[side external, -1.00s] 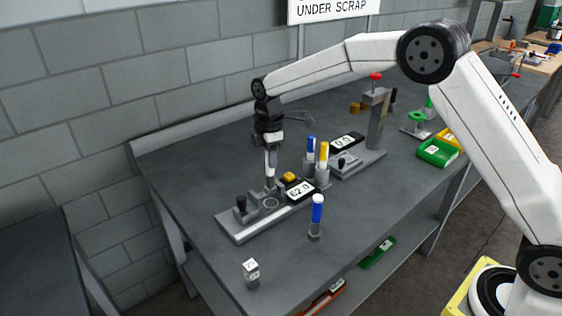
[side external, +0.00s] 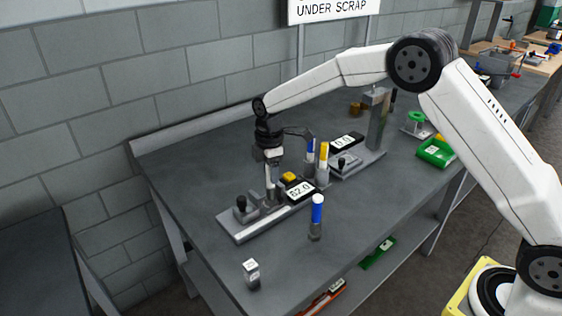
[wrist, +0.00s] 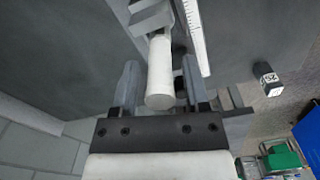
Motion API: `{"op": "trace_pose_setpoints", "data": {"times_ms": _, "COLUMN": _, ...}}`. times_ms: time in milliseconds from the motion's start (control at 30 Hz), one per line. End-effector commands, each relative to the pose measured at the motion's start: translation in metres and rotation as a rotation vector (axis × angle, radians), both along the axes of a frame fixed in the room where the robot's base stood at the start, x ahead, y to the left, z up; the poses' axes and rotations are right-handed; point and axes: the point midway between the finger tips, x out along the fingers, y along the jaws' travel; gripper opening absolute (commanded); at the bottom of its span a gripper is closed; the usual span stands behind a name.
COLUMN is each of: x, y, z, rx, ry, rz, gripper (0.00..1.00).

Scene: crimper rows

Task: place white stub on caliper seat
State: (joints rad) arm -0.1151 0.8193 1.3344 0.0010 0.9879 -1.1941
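The white stub (wrist: 160,75) stands at the caliper seat, its near end facing the camera and its far end at the grey jaws (wrist: 150,18) in the wrist view. My gripper (wrist: 159,63) is around it, with a finger on each side and a narrow gap visible on both sides, so it looks open. In the side view my gripper (side external: 271,182) is low over the caliper fixture (side external: 240,232), beside the 62.0 display (side external: 300,191). The fingers partly hide the stub and seat there.
A blue-and-white marker-like piece (side external: 317,212) stands in a holder in front of the fixture. Blue and yellow pieces (side external: 323,152) stand close on the right. A second gauge (side external: 345,141) and a green bin (side external: 436,152) lie further right. A small labelled block (side external: 251,272) is near the front edge.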

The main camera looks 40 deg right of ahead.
Motion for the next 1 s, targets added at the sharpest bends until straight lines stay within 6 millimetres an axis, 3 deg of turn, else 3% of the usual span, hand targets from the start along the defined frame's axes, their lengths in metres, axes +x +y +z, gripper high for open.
{"op": "trace_pose_setpoints", "data": {"times_ms": 567, "x": 0.001, "y": 0.000, "z": 0.011, "rx": 0.000, "ry": -0.003, "rz": 0.000, "gripper": 0.68}}
{"op": "trace_pose_setpoints", "data": {"times_ms": 1000, "x": 0.001, "y": 0.000, "z": 0.073, "rx": 0.001, "ry": -0.004, "rz": 0.000, "gripper": 0.68}}
